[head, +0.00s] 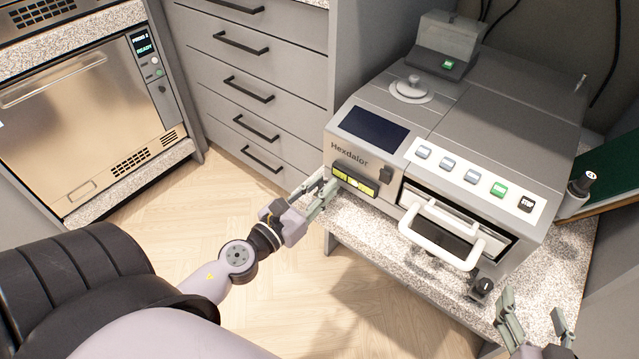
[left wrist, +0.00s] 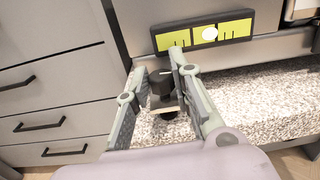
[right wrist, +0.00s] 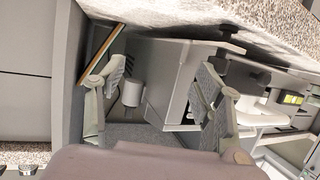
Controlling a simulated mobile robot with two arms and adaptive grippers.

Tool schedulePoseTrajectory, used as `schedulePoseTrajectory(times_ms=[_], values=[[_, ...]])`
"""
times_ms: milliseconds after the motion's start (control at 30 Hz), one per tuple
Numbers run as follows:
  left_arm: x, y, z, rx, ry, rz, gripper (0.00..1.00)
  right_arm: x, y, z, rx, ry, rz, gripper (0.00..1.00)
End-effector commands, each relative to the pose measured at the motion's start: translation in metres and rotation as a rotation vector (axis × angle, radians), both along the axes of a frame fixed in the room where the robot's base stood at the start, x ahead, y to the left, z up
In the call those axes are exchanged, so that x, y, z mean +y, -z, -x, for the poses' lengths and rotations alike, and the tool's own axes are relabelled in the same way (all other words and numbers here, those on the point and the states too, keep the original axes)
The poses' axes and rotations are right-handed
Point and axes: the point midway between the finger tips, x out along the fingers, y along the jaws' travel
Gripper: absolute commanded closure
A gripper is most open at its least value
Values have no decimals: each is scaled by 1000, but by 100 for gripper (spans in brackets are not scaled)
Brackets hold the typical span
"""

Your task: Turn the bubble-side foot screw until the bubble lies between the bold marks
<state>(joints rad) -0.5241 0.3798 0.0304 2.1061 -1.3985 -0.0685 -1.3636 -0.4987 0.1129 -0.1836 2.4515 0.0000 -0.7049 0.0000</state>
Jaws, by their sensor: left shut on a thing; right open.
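The grey Hexdalor autoclave (head: 470,100) stands on a speckled counter. Its yellow-green level vial (head: 355,181) is on the front left; it also shows in the left wrist view (left wrist: 180,39). The white bubble (left wrist: 209,33) sits near the vial's middle, with dark marks on both sides; which marks are bold is hard to tell. My left gripper (head: 317,196) is shut on the black bubble-side foot screw (left wrist: 161,84) below the vial, its fingers partly hiding it. My right gripper (head: 535,314) is open and empty, near the front right; its fingers also show in the right wrist view (right wrist: 162,75).
Another black foot knob (head: 482,288) is under the autoclave's front right. A white door handle (head: 440,245) juts out from the front. Grey drawers (head: 250,85) and a second oven (head: 85,115) stand to the left. The floor between them is clear.

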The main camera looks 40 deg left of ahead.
Motion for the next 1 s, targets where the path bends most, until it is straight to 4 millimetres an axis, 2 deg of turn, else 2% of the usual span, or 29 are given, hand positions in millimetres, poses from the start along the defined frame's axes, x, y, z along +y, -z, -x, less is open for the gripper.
schedulePoseTrajectory(times_ms=[333,367,633,1000], values=[[0,0,0,0,-4,-1,100,-1,4,2,19,1,5,38],[0,0,0,0,-4,0,78,-1,4,2,19,1,5,38],[0,0,0,0,-3,0,60,-1,4,2,18,1,4,38],[0,0,1,0,-4,3,59,-1,3,2,16,1,4,38]])
